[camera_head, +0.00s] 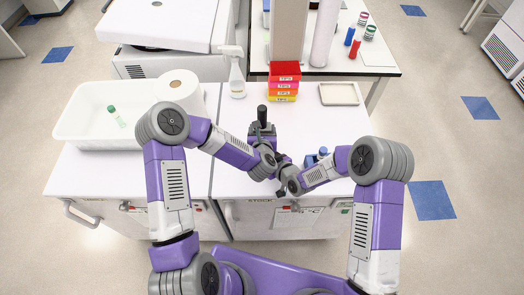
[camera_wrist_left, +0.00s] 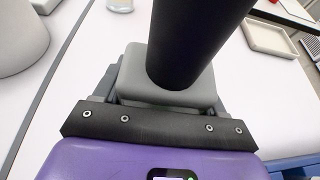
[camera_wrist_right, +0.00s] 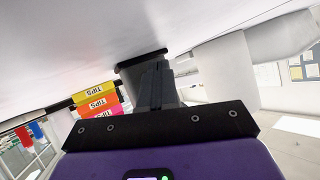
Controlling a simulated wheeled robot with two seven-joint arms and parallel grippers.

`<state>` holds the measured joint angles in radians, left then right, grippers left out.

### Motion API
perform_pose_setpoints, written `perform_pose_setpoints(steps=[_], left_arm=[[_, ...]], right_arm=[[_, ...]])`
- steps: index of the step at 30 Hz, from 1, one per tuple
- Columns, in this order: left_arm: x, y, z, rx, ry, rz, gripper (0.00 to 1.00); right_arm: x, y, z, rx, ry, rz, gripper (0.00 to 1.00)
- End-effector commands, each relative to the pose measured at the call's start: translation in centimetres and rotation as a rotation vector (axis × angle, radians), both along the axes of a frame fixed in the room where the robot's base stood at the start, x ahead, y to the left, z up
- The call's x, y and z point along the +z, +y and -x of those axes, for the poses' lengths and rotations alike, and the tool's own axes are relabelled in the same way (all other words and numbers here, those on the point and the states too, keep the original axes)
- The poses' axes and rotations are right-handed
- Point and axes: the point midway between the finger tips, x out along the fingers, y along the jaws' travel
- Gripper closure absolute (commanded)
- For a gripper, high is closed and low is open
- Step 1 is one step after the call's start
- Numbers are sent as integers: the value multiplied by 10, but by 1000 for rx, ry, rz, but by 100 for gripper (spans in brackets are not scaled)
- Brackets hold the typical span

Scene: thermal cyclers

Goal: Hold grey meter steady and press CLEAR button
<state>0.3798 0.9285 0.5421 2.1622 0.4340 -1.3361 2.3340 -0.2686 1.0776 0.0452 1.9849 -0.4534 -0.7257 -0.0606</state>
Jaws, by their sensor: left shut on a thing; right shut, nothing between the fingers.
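The grey meter (camera_wrist_left: 135,75) is a pale grey block with a thick black cylinder (camera_wrist_left: 200,40) standing on it. In the head view the black cylinder (camera_head: 262,115) rises near the middle of the bench, and the arms cover much of the meter. My left gripper (camera_head: 262,138) is shut on the meter; in the left wrist view its fingers lie at the block's sides. My right gripper (camera_head: 283,160) is shut and empty, close to the meter's front. In the right wrist view its closed fingertips (camera_wrist_right: 160,66) are by a dark shape. The CLEAR button cannot be made out.
Stacked coloured tip boxes (camera_head: 284,80) stand behind the meter. A shallow tray (camera_head: 339,94) lies at the back right, and a blue item (camera_head: 320,155) is partly behind my right arm. A paper roll (camera_head: 179,88), a spray bottle (camera_head: 237,75) and a white basin (camera_head: 75,125) are left.

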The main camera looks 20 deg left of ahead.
Motion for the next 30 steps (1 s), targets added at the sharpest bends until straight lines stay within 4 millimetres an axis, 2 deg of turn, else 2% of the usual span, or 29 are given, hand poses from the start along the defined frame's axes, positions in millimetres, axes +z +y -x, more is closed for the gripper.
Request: perform_pose_setpoints(steps=[7,18,30], left_arm=[[0,0,0,0,0,0,67],[0,0,0,1,-1,-1,67],[0,0,0,1,-1,-1,67]], right_arm=[[1,-3,12,1,0,0,100],[0,-4,15,1,1,0,100],[0,-14,53,1,2,0,100]])
